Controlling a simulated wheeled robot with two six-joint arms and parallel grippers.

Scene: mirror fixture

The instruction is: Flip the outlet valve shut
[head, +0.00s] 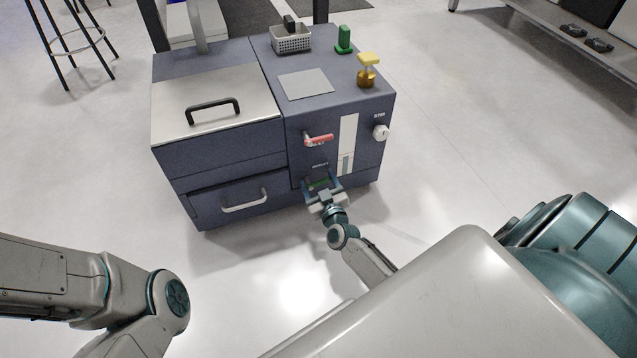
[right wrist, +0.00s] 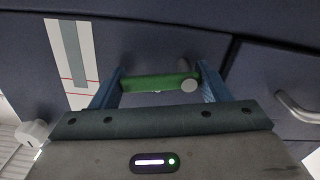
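The outlet valve's green lever (head: 319,184) is low on the front of the blue-grey cabinet, below a small label. In the right wrist view the lever (right wrist: 158,83) lies roughly level, with a round grey pivot (right wrist: 188,80) at its right end. My right gripper (head: 322,186) is at this lever, and its fingers are spread wide. In the right wrist view the gripper (right wrist: 158,88) has one blue finger at each end of the lever. I cannot tell whether either finger touches it. My left arm shows at the lower left, but its gripper is out of view.
A red lever (head: 319,139) sits above the outlet valve. A white gauge strip (head: 347,145) and a white STOP knob (head: 380,132) are to its right. A drawer handle (head: 245,201) projects on the left. The floor in front is clear.

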